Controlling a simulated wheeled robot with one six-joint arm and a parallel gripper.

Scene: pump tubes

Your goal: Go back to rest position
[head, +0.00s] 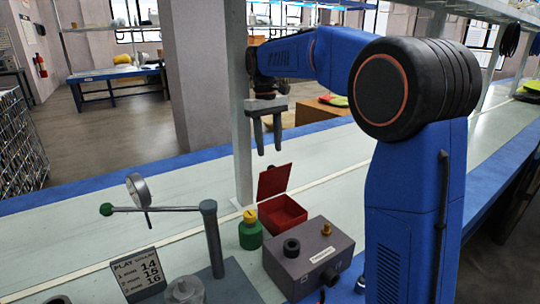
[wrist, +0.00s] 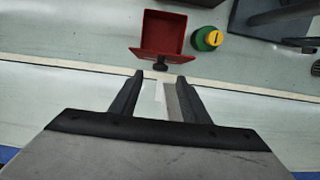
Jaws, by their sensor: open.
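My gripper (head: 266,134) hangs above the bench, pointing down, with its two fingers apart and nothing between them. In the wrist view my gripper (wrist: 160,84) is also open and empty above the pale bench top. A red box (head: 284,213) with its lid raised stands on the bench below and a little right of the gripper. It also shows in the wrist view (wrist: 163,34), just beyond the fingertips and apart from them.
A green bottle with a yellow cap (head: 250,230) stands left of the box. A grey pump block (head: 308,258) stands in front. A lever with a green knob (head: 160,209) and a price-like sign (head: 139,274) are at left. A grey post (head: 240,150) rises behind the bottle.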

